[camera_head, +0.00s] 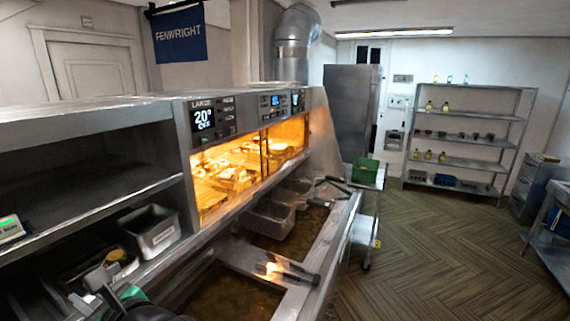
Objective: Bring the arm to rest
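My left gripper (95,297) shows as dark, partly cut-off shapes at the bottom left edge of the head view. It is beside the front of the steel counter, with a green part near it. The frame does not show clearly whether its fingers are open or whether they hold anything. My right gripper is not in view.
A metal bin (151,230) stands on the left counter. A lit warming cabinet (245,172) is behind the fryer. Metal baskets (270,217) sit at the oil vats. A green crate (365,171) rests on a cart. Open floor (430,250) lies to the right.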

